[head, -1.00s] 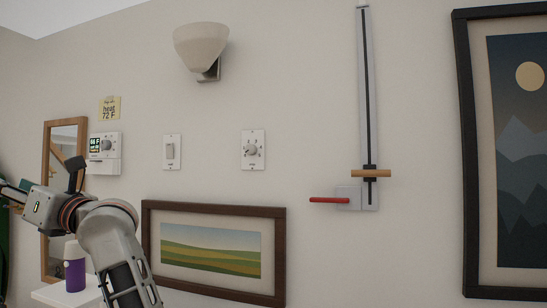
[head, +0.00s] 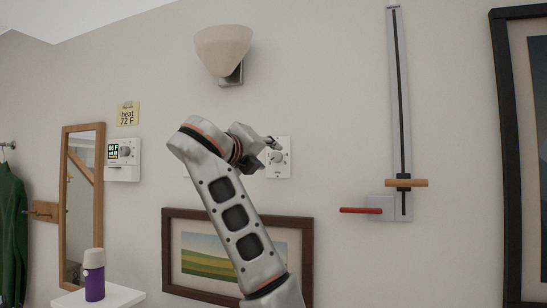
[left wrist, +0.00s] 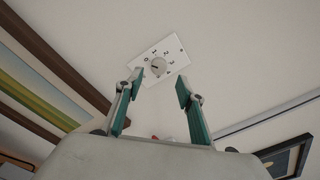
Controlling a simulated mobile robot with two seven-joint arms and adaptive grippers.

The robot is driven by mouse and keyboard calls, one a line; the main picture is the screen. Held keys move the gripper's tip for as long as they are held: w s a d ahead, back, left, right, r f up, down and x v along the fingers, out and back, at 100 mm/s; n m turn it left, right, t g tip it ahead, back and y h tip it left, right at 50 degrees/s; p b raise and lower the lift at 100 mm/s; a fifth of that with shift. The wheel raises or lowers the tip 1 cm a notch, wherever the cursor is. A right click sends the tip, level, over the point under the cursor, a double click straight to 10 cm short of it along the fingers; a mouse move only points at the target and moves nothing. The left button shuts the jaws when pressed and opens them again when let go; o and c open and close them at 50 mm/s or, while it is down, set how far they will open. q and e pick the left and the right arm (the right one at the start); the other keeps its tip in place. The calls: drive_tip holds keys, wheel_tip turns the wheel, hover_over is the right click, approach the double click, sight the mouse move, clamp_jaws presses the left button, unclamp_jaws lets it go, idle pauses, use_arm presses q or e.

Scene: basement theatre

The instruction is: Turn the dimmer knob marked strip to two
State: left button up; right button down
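The dimmer is a white wall plate (head: 285,170) with a round pale knob (head: 278,158), partly behind my left gripper in the head view. In the left wrist view the plate (left wrist: 174,50) lies ahead of the fingers, with the knob (left wrist: 158,66) between the tips and small numbers around it. I cannot read the plate's name or tell the knob's setting for sure. My left gripper (left wrist: 160,82) is open, its teal-padded fingers apart and nothing between them. It also shows in the head view (head: 275,149), close to the plate; contact is not visible. My right gripper is out of view.
A thermostat (head: 123,158) and yellow note (head: 128,114) are left of my arm. A lamp (head: 224,50) is above, and a framed landscape (head: 180,214) below. A lever with a red handle (head: 360,210) is to the right. A purple bottle (head: 94,278) stands low left.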

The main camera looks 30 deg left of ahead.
sight(275, 157)
use_arm(q)
drive_tip(key=shift+w+a, duration=0.2)
drive_tip(key=shift+w, duration=0.6)
drive_tip(key=shift+w+a, duration=0.25)
drive_tip(key=shift+w, duration=0.6)
drive_tip(key=shift+w+a, duration=0.2)
drive_tip(key=shift+w, duration=0.6)
clamp_jaws()
